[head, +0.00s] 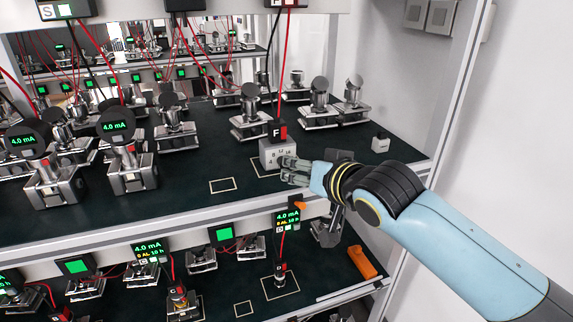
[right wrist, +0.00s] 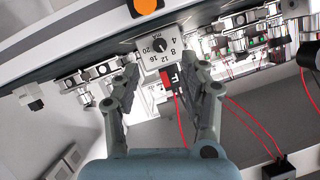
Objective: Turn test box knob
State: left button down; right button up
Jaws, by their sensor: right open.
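The test box (head: 270,154) is a small grey block on the dark green shelf, with a black and red plug (head: 278,131) marked F on top. In the right wrist view the test box (right wrist: 150,60) shows a white dial face with numbers 4 to 20 and mA. Its small dark knob (right wrist: 161,44) sits at the dial's middle; its exact setting is hard to read. My right gripper (head: 291,172) is open in front of the box. In the wrist view its two fingers (right wrist: 166,72) stand on either side of the box, with nothing gripped. My left gripper is out of view.
Several transmitters (head: 128,155) with green displays stand on the upper shelf (head: 200,200). Red and black wires hang from above, one to the plug. A small white block (head: 380,143) stands right of the box. An orange object (head: 361,262) lies on the lower shelf.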

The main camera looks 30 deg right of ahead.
aim_at(295, 186)
jog(key=x, duration=0.3)
jog(key=shift+w, duration=0.2)
jog(key=shift+p+x, duration=0.3)
jog(key=shift+x, duration=0.85)
jog(key=shift+w+f, duration=0.2)
jog(key=shift+w, duration=0.25)
jog(key=shift+c, duration=1.3)
jog(key=c, duration=0.5)
grip_shut()
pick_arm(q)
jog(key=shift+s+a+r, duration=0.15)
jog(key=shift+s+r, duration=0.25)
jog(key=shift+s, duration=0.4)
